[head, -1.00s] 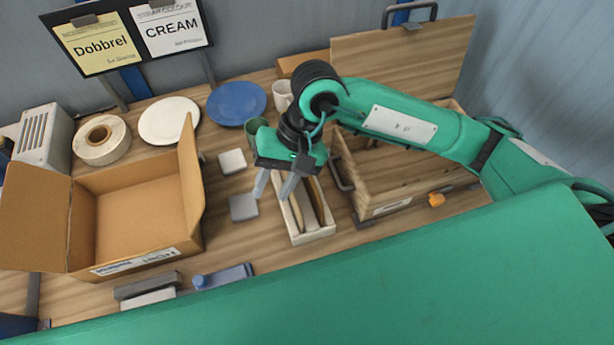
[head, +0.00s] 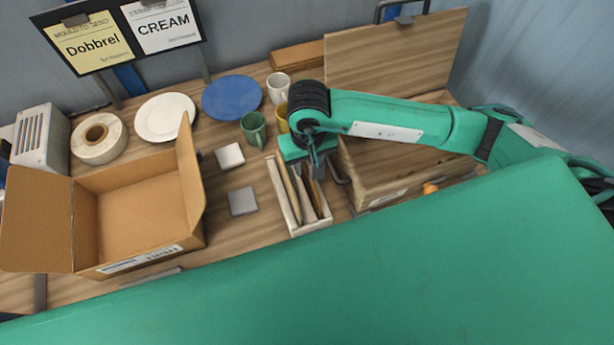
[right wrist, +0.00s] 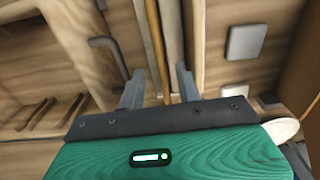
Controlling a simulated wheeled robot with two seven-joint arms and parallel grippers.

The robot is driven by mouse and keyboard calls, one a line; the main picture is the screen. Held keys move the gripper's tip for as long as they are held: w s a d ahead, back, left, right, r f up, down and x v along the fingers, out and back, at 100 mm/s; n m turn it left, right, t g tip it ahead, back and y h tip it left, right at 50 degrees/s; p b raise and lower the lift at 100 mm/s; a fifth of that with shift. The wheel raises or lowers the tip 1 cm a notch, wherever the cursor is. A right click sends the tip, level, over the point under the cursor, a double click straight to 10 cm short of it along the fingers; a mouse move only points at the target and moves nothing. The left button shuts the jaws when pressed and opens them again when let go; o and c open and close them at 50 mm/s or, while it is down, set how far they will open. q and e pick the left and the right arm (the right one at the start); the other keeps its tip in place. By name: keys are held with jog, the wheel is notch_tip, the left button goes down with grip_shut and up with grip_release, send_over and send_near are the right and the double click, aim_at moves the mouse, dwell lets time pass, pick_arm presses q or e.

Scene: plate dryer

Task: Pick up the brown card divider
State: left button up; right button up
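A narrow pale wooden tray (head: 276,190) stands in the middle of the table with several thin upright dividers in it. A brown card divider (head: 290,194) shows among them in the head view, beside other brownish strips; which exact one the task names is hard to tell. My right gripper (head: 316,172) is above the far right part of the tray, pointing down. In the right wrist view its fingers (right wrist: 160,88) are apart, with thin brown strips (right wrist: 154,40) showing between and beyond them. I cannot see contact. My left gripper is not in view.
A wooden crate (head: 385,180) with a raised lid stands right of the tray. An open cardboard box (head: 140,205) is at the left. Mugs (head: 254,128), a blue plate (head: 233,99) and a white plate (head: 166,117) stand behind. Two small blocks (head: 242,201) lie left of the tray.

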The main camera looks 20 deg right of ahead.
aim_at(307, 171)
jog(key=shift+f+p, duration=0.4)
jog(key=shift+p, duration=0.1)
notch_tip(307, 171, down, 4)
jog(key=shift+w+r+p, duration=0.1)
jog(key=shift+w+p, duration=0.05)
jog(key=shift+p, duration=1)
jog(key=shift+f, duration=0.35)
jog(key=shift+c, duration=0.4)
grip_shut()
